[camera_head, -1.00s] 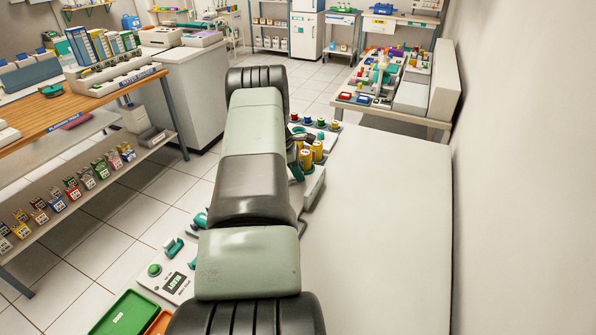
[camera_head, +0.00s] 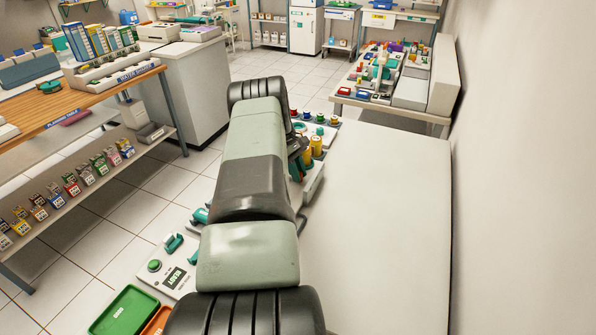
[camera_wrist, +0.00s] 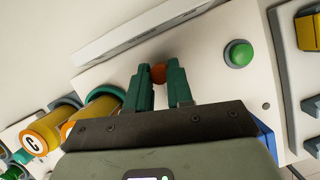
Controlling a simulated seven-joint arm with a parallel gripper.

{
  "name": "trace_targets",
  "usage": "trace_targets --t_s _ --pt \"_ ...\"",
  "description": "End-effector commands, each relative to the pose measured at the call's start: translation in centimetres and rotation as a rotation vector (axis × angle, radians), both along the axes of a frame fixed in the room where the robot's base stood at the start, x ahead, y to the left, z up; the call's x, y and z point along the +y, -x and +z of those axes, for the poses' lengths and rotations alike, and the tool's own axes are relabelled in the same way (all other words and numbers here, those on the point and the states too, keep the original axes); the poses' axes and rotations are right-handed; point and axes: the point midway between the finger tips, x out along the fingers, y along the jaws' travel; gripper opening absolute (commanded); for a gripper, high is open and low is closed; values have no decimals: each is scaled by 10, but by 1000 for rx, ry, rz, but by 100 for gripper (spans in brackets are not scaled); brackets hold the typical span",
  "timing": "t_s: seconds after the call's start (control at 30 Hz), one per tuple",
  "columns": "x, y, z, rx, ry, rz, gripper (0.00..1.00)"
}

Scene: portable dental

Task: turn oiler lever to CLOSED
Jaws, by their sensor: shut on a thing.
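In the wrist view, my gripper (camera_wrist: 160,85) has its two dark green fingers on either side of a small orange-brown round knob (camera_wrist: 158,73), shut on it. The knob appears to be the end of the oiler lever; the rest of the lever is hidden, and no OPEN or CLOSED mark is readable. The knob stands over a white panel (camera_wrist: 205,75). In the head view, my arm covers most of this area, and only part of my gripper (camera_head: 297,165) shows at its right side.
A green button (camera_wrist: 239,54) is right of the fingers. Yellow cylinders, one marked C (camera_wrist: 41,134), are at the left. In the head view, a yellow cylinder (camera_head: 317,146) and several coloured knobs (camera_head: 306,116) stand beyond my gripper. The white surface (camera_head: 380,220) at right is clear.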

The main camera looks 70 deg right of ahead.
Motion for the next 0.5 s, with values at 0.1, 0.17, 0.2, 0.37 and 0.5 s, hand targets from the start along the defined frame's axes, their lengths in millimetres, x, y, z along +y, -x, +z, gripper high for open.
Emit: trace_targets --t_s 0.1,0.17,0.2,0.37,0.5 --pt "0 -1 1 -2 1 -9 0" --pt "0 -1 1 -3 1 -11 0" --pt "0 -1 1 -3 1 -12 0" --pt "0 -1 1 -3 1 -12 0" --pt "0 -1 1 -3 2 -10 28"
